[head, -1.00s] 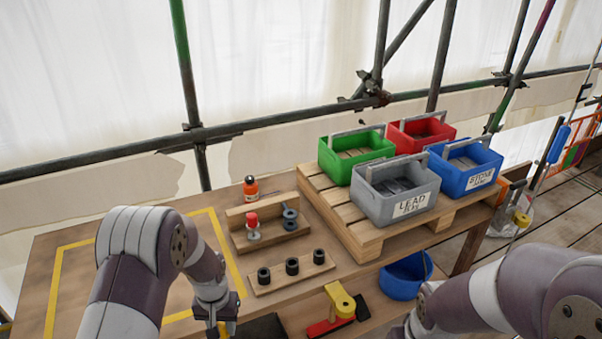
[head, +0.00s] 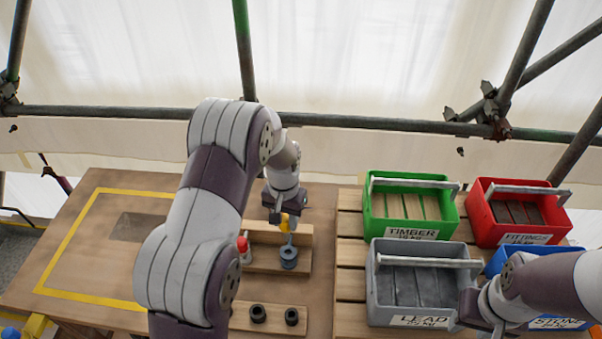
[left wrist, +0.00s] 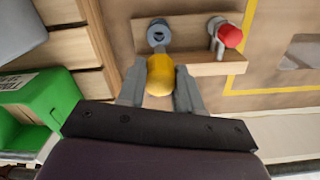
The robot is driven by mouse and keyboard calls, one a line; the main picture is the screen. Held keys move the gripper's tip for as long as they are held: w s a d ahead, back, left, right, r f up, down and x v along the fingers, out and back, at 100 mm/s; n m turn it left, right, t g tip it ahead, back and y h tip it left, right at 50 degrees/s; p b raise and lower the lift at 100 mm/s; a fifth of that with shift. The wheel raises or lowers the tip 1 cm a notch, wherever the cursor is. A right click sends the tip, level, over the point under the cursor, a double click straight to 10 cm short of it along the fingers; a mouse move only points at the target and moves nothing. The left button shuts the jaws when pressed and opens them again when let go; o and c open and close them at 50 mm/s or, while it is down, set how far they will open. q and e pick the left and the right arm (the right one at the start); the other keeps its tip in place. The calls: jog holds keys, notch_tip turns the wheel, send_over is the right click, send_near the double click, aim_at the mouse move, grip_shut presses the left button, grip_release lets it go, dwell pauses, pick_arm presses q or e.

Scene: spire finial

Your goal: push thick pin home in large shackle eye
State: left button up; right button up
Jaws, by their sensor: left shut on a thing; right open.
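My left gripper (head: 286,226) is shut on the yellow-headed thick pin (head: 284,222), over the wooden rack. The pin's rounded yellow head (left wrist: 160,75) sits between the two grey fingers in the left wrist view. The blue-grey large shackle (head: 289,258) is right below the gripper on the rack. Its ring (left wrist: 158,33) shows just beyond the yellow head in the left wrist view. The pin's shank is hidden, so I cannot tell whether it is in the eye. My right arm reaches in at the lower right; its gripper fingers are out of the picture.
A red-topped pin (head: 243,246) stands beside the shackle on the rack (head: 265,268), partly behind my left arm. A board with black rings (head: 258,314) lies in front. Green (head: 410,235), grey (head: 374,290), red (head: 483,222) and blue bins stand on the pallet at right.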

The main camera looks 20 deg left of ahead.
aim_at(287, 230)
pick_arm(q)
jog(key=shift+w+r, duration=0.3)
jog(key=shift+w, duration=0.1)
jog(key=shift+s+d+r, duration=0.15)
jog(key=shift+s+r, duration=0.1)
jog(key=shift+s, duration=0.15)
jog(key=shift+s+r, duration=0.15)
jog(key=shift+s, duration=0.1)
jog(key=shift+w, duration=0.15)
notch_tip(287, 230, down, 6)
jog(key=b, duration=0.3)
jog(key=shift+r, duration=0.2)
jog(key=shift+w+f, duration=0.15)
jog(key=shift+f, duration=0.2)
pick_arm(e)
notch_tip(287, 230, down, 3)
jog(key=shift+s+d+r, duration=0.1)
jog(key=shift+d, duration=0.05)
pick_arm(q)
jog(key=shift+r, duration=0.1)
pick_arm(e)
jog(key=shift+s, duration=0.1)
jog(key=shift+r, duration=0.4)
